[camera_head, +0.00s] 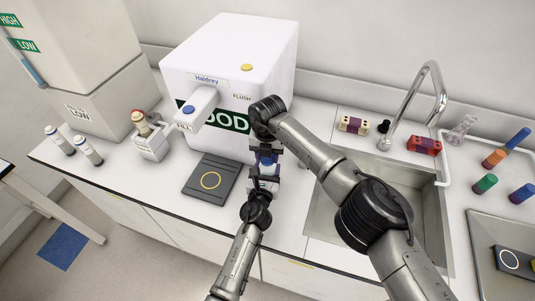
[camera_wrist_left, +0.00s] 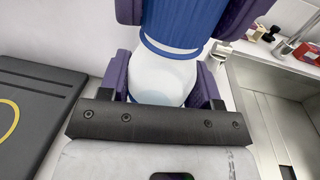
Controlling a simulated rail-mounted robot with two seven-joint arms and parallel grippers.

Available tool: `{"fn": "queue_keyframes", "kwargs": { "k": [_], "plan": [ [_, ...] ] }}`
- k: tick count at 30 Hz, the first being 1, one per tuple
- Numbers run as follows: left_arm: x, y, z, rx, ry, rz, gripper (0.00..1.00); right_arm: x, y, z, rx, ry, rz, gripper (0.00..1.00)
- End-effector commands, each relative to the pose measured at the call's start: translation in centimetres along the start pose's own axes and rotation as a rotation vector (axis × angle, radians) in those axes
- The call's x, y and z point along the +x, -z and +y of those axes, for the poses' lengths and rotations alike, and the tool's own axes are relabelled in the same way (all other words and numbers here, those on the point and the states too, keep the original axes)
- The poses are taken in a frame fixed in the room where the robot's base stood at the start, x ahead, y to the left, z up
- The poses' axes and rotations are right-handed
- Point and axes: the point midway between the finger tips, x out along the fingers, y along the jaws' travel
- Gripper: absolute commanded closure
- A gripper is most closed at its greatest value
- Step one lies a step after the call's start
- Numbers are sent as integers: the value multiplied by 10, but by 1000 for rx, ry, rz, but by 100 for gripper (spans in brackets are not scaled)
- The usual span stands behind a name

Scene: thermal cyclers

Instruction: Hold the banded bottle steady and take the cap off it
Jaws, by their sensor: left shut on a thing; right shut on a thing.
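The bottle, with a white body (camera_wrist_left: 165,78) and a ribbed blue cap (camera_wrist_left: 185,20), is between my two grippers in the left wrist view. My left gripper (camera_head: 264,182) is shut on the white body from below. My right gripper (camera_head: 267,150) is above it, shut on the cap; its purple fingers flank the cap in the left wrist view. In the head view the blue cap (camera_head: 266,159) shows small between the grippers, and most of the bottle is hidden.
A white dispenser box (camera_head: 230,60) stands behind the grippers. A dark pad (camera_head: 196,190) with a yellow ring lies left of them, the sink (camera_head: 425,215) right. Two blue-capped bottles (camera_head: 88,150) and a holder (camera_head: 152,148) with a red-capped bottle stand at left.

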Motion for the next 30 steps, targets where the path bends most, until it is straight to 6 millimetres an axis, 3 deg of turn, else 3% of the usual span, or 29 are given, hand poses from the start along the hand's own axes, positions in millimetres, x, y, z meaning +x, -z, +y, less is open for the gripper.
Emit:
{"fn": "queue_keyframes", "kwargs": {
  "k": [10, 11, 18, 30],
  "plan": [
    [0, 0, 0, 0, 0, 0, 100, 0, 0, 0, -34, 0, 0, 86],
    [0, 0, 0, 0, 0, 0, 100, 0, 0, 0, -34, 0, 0, 55],
    [0, 0, 0, 0, 0, 0, 100, 0, 0, 0, -32, 0, 0, 32],
    [0, 0, 0, 0, 0, 0, 100, -8, -1, 0, -32, 0, -2, 32]
  ]
}}
